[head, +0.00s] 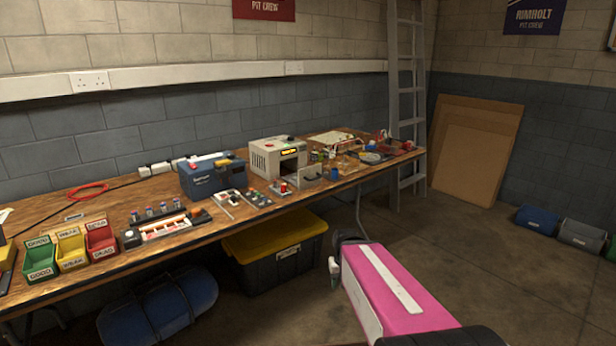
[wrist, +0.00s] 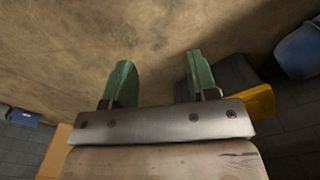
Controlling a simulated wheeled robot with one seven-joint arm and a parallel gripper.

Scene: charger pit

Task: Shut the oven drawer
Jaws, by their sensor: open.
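The drawer's inside is too small to make out. My gripper (head: 334,272) is in front of the bench, below its top and well apart from the drawer. In the wrist view my gripper (wrist: 160,82) has its two green fingers spread, with only floor between them. The oven is not in the wrist view.
The bench (head: 75,203) also holds a blue case (head: 213,175), trays of small parts and labelled bins (head: 70,248). A black tub with a yellow lid (head: 275,238) and a blue barrel (head: 160,308) lie under it. A ladder (head: 405,100) stands behind.

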